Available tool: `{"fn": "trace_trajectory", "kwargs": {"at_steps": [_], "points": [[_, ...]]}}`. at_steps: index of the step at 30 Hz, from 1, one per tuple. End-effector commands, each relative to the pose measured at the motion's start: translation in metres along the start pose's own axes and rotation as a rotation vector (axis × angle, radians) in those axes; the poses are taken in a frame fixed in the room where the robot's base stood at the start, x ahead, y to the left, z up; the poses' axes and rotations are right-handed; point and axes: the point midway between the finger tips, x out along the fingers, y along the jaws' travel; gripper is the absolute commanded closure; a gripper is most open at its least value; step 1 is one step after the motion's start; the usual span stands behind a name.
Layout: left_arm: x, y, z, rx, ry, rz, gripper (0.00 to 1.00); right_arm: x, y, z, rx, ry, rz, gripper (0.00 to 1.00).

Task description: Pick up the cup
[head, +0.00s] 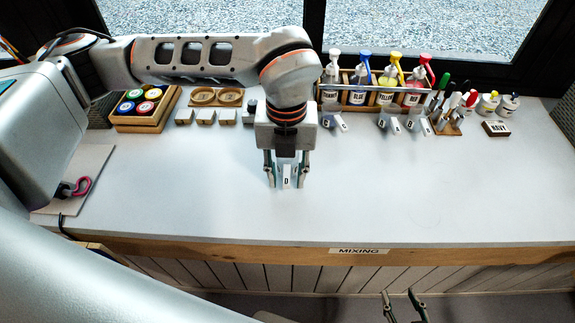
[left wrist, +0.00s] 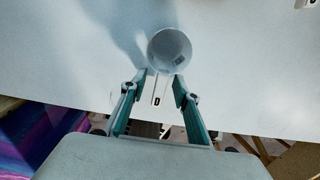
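A white cup (left wrist: 169,48) with a round rim shows in the left wrist view. Its flat handle, labelled D (left wrist: 157,101), points back toward my gripper. In the head view the handle with the D label (head: 286,181) shows between the fingers; the cup's body is mostly hidden behind my gripper. My left gripper (head: 286,184) is low over the table, pointing down. In the left wrist view its fingers (left wrist: 161,77) stand open on both sides of the handle, with gaps visible. My right gripper (head: 404,294) is at the bottom of the head view, open and empty, below the table's front edge.
Other labelled cups (head: 390,126) stand at the back right, before a rack of pump bottles (head: 355,95). A wooden box of coloured lids (head: 146,107) is at the back left. A grey machine (head: 38,130) stands far left. The white table (head: 430,195) is clear at front right.

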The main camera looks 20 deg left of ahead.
Motion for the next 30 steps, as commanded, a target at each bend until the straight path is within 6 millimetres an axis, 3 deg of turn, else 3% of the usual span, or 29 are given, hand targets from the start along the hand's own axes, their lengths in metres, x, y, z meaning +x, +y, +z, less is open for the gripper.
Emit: {"fn": "trace_trajectory", "kwargs": {"at_steps": [5, 9, 23, 30], "points": [[0.000, 0.000, 0.000, 0.000, -0.001, -0.001, 0.69, 0.000, 0.000, -0.001, 0.000, 0.001, 0.000, 0.60], [0.000, 0.000, 0.000, 0.000, -0.001, -0.001, 1.00, 0.000, 0.000, -0.001, 0.000, 0.001, 0.000, 0.60], [-0.005, 0.000, 0.001, 0.000, -0.002, -0.002, 1.00, 0.000, 0.000, -0.002, 0.000, 0.004, 0.000, 0.60], [-0.032, -0.001, 0.001, 0.001, -0.005, -0.003, 1.00, 0.000, 0.001, -0.005, 0.000, 0.006, 0.000, 0.60]]}}
